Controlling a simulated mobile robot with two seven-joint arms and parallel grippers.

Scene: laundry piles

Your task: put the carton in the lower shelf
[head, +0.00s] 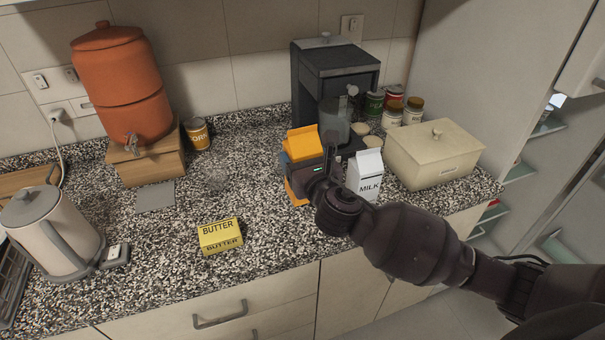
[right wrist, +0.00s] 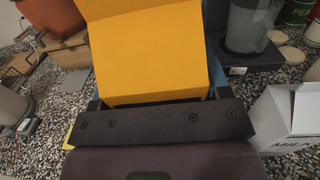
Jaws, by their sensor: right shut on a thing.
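An orange carton (head: 303,143) with a gable top stands upright at the middle of the counter, partly hidden behind my right gripper (head: 308,178). The gripper is shut on this carton; in the right wrist view the carton's orange face (right wrist: 150,55) rises just beyond the dark gripper (right wrist: 155,122). I cannot tell whether the carton's base touches the counter. A white milk carton (head: 366,176) stands close to the right of the gripper. Glass shelves (head: 521,171) show in an open unit at the right edge, with a lower one (head: 562,246). My left gripper is not in view.
A butter box (head: 220,236) lies on the speckled counter (head: 170,265). A cream lidded box (head: 435,158), a coffee machine (head: 335,85) and several cans stand to the right and back. A clay dispenser (head: 122,85) and a kettle (head: 50,230) are at left.

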